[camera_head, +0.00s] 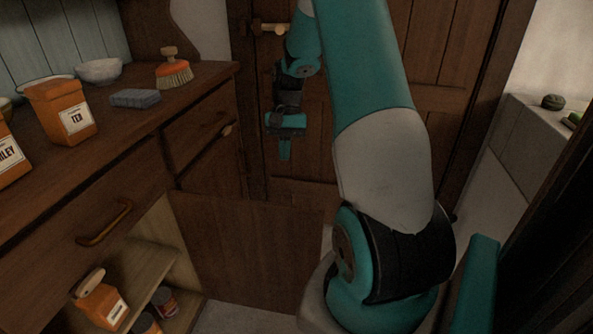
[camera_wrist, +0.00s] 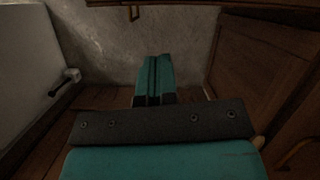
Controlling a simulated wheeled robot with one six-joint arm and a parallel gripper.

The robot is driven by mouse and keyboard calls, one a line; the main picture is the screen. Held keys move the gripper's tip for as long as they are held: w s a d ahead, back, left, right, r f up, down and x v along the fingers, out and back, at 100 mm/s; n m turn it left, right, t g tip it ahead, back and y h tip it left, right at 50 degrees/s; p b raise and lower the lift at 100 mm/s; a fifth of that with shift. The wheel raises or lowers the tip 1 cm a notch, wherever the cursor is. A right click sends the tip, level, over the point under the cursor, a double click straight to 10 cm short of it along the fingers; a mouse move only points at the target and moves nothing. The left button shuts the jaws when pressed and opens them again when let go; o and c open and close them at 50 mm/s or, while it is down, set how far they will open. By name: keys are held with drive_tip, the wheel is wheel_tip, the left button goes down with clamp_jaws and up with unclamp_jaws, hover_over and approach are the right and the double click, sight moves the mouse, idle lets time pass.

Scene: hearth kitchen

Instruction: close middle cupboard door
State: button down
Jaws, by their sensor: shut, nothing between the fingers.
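The middle cupboard door (camera_head: 245,245) stands open in the head view, a dark wood panel jutting out from the counter front. The lit cupboard inside (camera_head: 150,240) shows beside it. My gripper (camera_head: 285,152) is shut and empty, pointing down, and appears above the top edge of the open door in the picture. I cannot tell how far it is from the door; no contact is clear. In the wrist view my gripper's fingers (camera_wrist: 154,82) are together with nothing between them. The door's handle is not clearly visible.
A cupboard shelf (camera_head: 152,290) holds an orange jar (camera_head: 100,303). A wooden door (camera_head: 432,45) stands behind my arm. A wood panel (camera_wrist: 262,65) rises at right in the wrist view.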

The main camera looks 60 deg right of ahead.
drive_tip(key=s+d+f+m, duration=0.2)
drive_tip(key=d, duration=0.3)
drive_tip(key=s+a+f+b, duration=0.2)
drive_tip(key=s+a+f, duration=0.1)
drive_tip(key=a+f, duration=0.4)
drive_tip(key=shift+s+a+f, duration=0.2)
drive_tip(key=shift+s+f, duration=0.05)
drive_tip(key=shift+f, duration=0.4)
